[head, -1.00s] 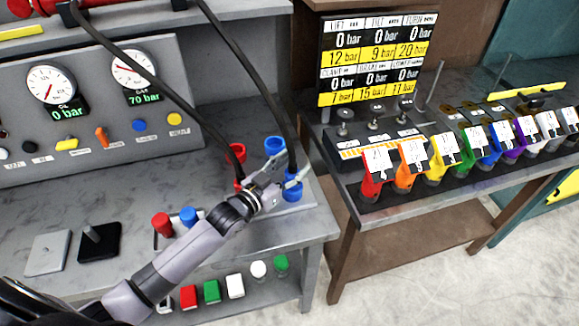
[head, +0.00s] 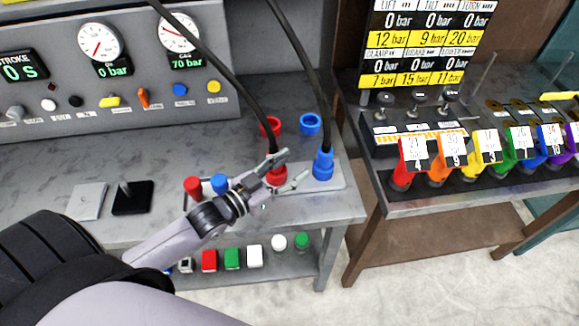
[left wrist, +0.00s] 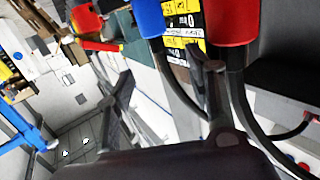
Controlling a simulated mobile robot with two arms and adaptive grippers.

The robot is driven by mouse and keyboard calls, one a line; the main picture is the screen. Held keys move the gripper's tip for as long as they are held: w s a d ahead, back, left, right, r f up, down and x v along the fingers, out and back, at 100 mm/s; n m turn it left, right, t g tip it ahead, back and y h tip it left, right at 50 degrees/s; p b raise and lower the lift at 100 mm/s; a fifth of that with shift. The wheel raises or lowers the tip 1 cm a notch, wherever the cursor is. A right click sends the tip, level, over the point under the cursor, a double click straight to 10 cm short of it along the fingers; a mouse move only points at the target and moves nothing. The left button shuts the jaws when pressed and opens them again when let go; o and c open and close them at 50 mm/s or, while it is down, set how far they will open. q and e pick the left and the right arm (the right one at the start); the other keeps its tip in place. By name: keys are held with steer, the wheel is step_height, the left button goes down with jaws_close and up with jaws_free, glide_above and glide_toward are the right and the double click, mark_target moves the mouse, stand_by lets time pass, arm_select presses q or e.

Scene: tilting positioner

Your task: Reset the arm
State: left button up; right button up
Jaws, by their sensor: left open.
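My left gripper (head: 290,168) is open at the red hose coupling (head: 276,175) on the bench. Its fingers overlap that coupling in the head view, and I cannot tell whether they touch it. The blue hose coupling (head: 322,163) stands upright just to the right of the fingers. In the left wrist view the two spread fingers (left wrist: 168,78) show nothing gripped. A blue part (left wrist: 150,18) and a red part (left wrist: 235,20) with a black hose are close to the fingers there. My right gripper is out of view.
A red cap (head: 271,125) and a blue cap (head: 310,123) are behind the couplings. A gauge panel (head: 150,85) backs the bench. Red and blue handles (head: 205,185) stand left of the gripper. A side table (head: 430,205) with coloured, tagged handles is at right.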

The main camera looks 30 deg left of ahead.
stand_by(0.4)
arm_select(q)
steer(key=s+f+g+y, duration=0.1)
steer(key=s+d+f+g, duration=0.1)
steer(key=f, duration=0.1)
steer(key=s+d+f+n+g+y, duration=0.1)
steer(key=f, duration=0.1)
steer(key=shift+s+y, duration=0.15)
steer(key=shift+y, duration=0.15)
steer(key=s+f+n+g+y, duration=0.1)
steer(key=s+f+g+y, duration=0.1)
steer(key=s+g, duration=0.5)
steer(key=s+f+n+g+y, duration=0.1)
steer(key=s+f+g+y, duration=0.15)
steer(key=s, duration=0.85)
step_height(320, 180, down, 30)
steer(key=s+g+b, duration=0.2)
steer(key=s+a+f+b, duration=0.1)
steer(key=s+f, duration=0.7)
steer(key=s+a+f, duration=0.2)
steer(key=s+f, duration=0.6)
steer(key=shift+s+a+f+m+g+b, duration=0.2)
steer(key=shift+s+a+m+g+b, duration=0.05)
steer(key=shift+s+m+g+b, duration=0.1)
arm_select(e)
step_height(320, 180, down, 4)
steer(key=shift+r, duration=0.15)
